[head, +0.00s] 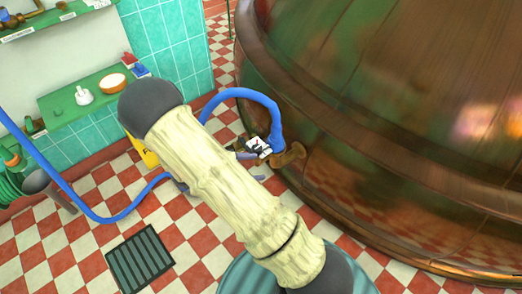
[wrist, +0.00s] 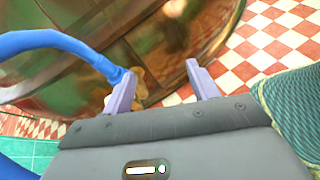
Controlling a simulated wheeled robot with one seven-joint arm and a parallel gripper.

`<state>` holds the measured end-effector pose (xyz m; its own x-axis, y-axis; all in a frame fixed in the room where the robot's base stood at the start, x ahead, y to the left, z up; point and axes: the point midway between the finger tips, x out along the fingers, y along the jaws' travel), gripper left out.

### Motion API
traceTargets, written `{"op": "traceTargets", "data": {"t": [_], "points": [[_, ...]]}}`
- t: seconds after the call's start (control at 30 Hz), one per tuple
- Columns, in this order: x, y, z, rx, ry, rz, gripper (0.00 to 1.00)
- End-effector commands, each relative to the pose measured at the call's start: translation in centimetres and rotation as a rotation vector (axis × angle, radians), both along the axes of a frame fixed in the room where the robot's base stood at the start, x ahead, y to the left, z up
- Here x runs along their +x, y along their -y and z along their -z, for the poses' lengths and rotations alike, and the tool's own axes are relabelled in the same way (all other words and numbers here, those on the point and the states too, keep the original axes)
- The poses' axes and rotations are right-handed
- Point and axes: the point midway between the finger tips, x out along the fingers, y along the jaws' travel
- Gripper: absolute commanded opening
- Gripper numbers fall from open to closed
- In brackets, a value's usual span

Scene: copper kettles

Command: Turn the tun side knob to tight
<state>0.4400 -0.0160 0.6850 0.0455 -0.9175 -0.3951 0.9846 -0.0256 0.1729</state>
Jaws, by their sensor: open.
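The large copper tun (head: 400,120) fills the right of the head view and the top of the wrist view (wrist: 150,35). A brown metal fitting (head: 289,156) sticks out low on its side, where a blue hose (head: 276,128) ends. A small black-and-white piece (head: 258,147) shows beside it; I cannot tell whether this is the knob or its mark. In the wrist view the fitting (wrist: 141,82) is partly hidden behind my left finger. My gripper (wrist: 158,68) is open, with nothing seen between its fingers. In the head view my arm hides most of it.
The hose (head: 110,214) loops across the red-and-white tiled floor on the left. A green shelf (head: 85,98) runs along the wall.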

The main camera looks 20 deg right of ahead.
Motion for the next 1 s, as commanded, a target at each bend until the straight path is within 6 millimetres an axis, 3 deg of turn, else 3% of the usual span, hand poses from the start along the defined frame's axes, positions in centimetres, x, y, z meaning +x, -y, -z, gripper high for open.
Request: {"op": "traceTargets", "data": {"t": [0.03,0.7,1.0], "points": [[-0.4,0.2,-1.4,0.029,0.01,0.031,0.59],[-5.5,0.6,-10.6,0.389,0.168,0.407,0.59],[-6.4,0.3,-12.1,0.463,0.212,0.483,0.59]]}}
